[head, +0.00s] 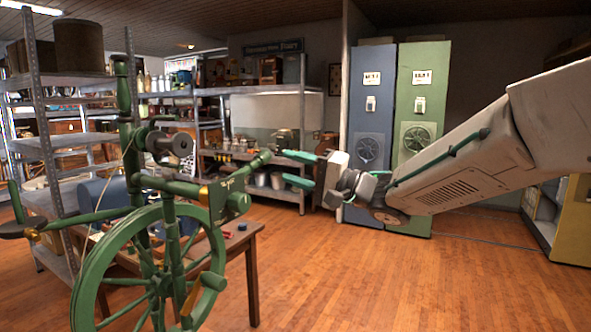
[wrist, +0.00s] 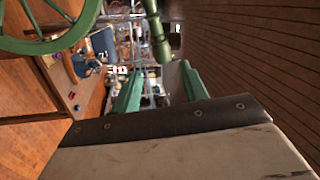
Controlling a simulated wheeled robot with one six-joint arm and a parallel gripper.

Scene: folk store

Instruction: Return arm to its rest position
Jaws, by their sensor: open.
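My gripper (head: 291,168) is in the middle of the head view, at the end of my arm, which reaches in from the right. Its two green fingers are apart and point left toward a green spinning machine with a large wheel (head: 86,262). A green rod end of that machine lies close to the fingers in the head view; I cannot tell whether they touch. In the wrist view the gripper (wrist: 160,88) shows its two green fingers spread, with nothing seen held between them. The green wheel (wrist: 62,42) shows there at the upper left.
A wooden table (head: 240,240) stands behind the wheel, with small items on it. Metal shelves (head: 262,90) with goods stand at the back and left. A blue cabinet (head: 371,100) and a green cabinet (head: 424,75) stand behind my arm. The wooden floor (head: 400,290) at front right is clear.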

